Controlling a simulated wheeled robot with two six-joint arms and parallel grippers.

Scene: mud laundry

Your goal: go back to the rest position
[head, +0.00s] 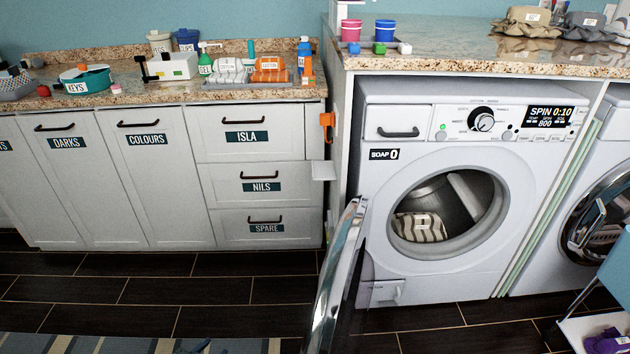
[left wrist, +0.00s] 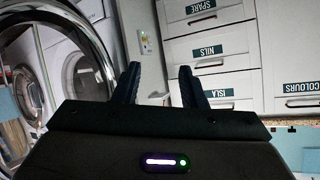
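My left gripper (left wrist: 158,86) shows in the left wrist view with its two dark fingers apart and nothing between them. The drawer fronts and wall lie beyond it. In the head view only a small dark tip, apparently of this gripper (head: 200,346), shows at the bottom edge, over the striped rug. My right gripper is in neither view. The washing machine (head: 384,274) stands with its round door (head: 336,285) swung open to the left. A striped cloth (head: 420,227) lies inside its drum. The machine's display reads SPIN 0:10.
The open door juts out over the dark tiled floor (head: 230,291). Labelled cabinets (head: 85,190) are shut at left, under a cluttered counter (head: 135,97). A second machine (head: 600,215) stands at right, near a low cart (head: 590,325). The floor before the cabinets is clear.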

